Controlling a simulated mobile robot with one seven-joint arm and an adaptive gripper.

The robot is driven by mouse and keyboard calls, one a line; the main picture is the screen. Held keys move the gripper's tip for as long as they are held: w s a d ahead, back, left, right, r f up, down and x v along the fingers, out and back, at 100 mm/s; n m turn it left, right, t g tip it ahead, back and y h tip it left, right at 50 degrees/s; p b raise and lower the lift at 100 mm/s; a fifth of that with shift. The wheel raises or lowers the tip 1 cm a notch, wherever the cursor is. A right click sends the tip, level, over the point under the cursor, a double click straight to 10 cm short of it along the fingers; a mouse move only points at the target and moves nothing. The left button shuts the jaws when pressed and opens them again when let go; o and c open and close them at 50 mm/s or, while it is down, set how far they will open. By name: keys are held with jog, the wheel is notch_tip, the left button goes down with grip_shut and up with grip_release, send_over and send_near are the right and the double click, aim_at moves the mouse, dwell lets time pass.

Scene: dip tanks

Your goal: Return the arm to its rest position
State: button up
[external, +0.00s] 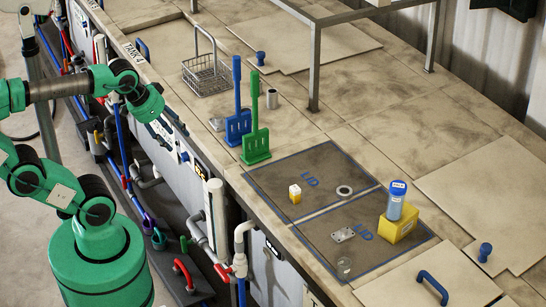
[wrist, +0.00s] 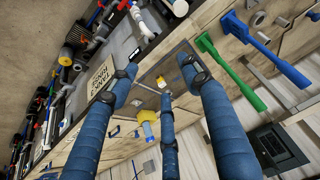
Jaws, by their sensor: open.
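My gripper (wrist: 166,84) shows in the wrist view with its blue fingers spread apart and nothing between them. In the external view my green arm (external: 130,85) reaches in from the left, its end near the tank front edge. The fingers are hard to make out there, and the end is apart from the objects on the bench.
The bench has a wire basket (external: 207,70), blue paddle (external: 238,120), green paddle (external: 255,135), small yellow-white block (external: 295,193), metal ring (external: 344,191), metal plate (external: 342,234), and blue jar (external: 396,200) on a yellow block (external: 398,230). Pipes (external: 217,215) line the front.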

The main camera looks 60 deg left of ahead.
notch_tip(320, 180, down, 6)
jog(key=b, duration=0.5)
jog(key=shift+f, duration=0.25)
dwell(0.9)
